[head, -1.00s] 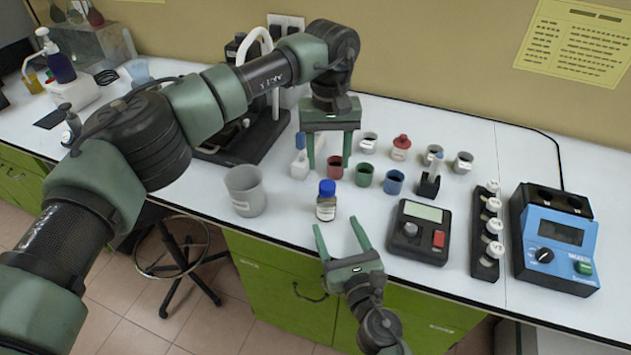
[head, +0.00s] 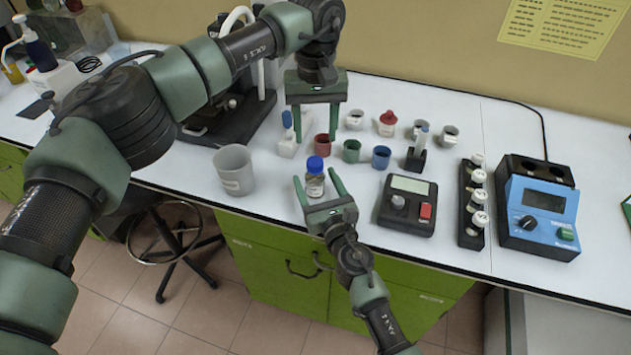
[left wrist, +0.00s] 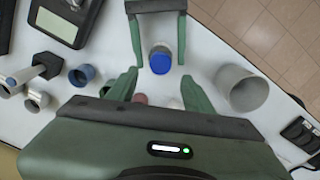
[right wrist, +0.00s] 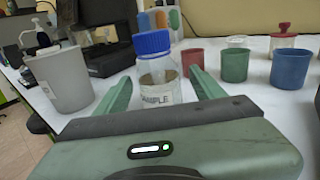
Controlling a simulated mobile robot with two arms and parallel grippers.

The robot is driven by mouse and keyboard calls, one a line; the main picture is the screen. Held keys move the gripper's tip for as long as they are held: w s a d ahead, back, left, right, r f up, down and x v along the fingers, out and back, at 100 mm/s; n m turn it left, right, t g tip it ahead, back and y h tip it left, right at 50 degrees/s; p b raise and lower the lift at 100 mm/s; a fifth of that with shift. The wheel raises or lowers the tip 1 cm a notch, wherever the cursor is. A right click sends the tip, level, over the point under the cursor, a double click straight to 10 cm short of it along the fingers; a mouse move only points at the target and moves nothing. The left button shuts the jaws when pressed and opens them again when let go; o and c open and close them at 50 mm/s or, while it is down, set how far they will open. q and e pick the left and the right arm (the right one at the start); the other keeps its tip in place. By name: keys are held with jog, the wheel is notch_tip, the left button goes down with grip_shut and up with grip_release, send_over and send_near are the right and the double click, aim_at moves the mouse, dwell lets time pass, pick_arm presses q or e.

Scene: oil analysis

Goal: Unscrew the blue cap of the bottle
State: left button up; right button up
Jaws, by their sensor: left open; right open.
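The small clear bottle (head: 315,184) with a white label stands upright on the white bench near its front edge. Its blue cap (head: 315,163) is on top. In the right wrist view the bottle (right wrist: 158,88) stands between the fingers, its label reading SAMPLE. My right gripper (head: 317,188) is open, with a finger on each side of the bottle and no clear contact. My left gripper (head: 315,138) is open and empty, pointing down above and behind the bottle. In the left wrist view the blue cap (left wrist: 160,62) lies ahead, beyond the left fingertips.
A grey beaker (head: 234,170) stands left of the bottle. Red (head: 321,146), green (head: 351,151) and blue (head: 381,157) cups stand behind it. A black scale (head: 407,204), a vial rack (head: 472,205) and a blue device (head: 541,213) are to the right.

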aim_at(315, 161)
pick_arm(q)
jog(key=shift+w+a+f, duration=0.1)
jog(key=shift+w, duration=0.05)
pick_arm(e)
jog(key=shift+w, duration=0.15)
jog(key=c, duration=0.8)
jog(key=shift+f, duration=0.1)
grip_shut()
pick_arm(q)
jog(key=m, duration=0.4)
jog(key=shift+f, duration=0.25)
notch_tip(315, 161, down, 8)
jog(key=shift+r, duration=0.2)
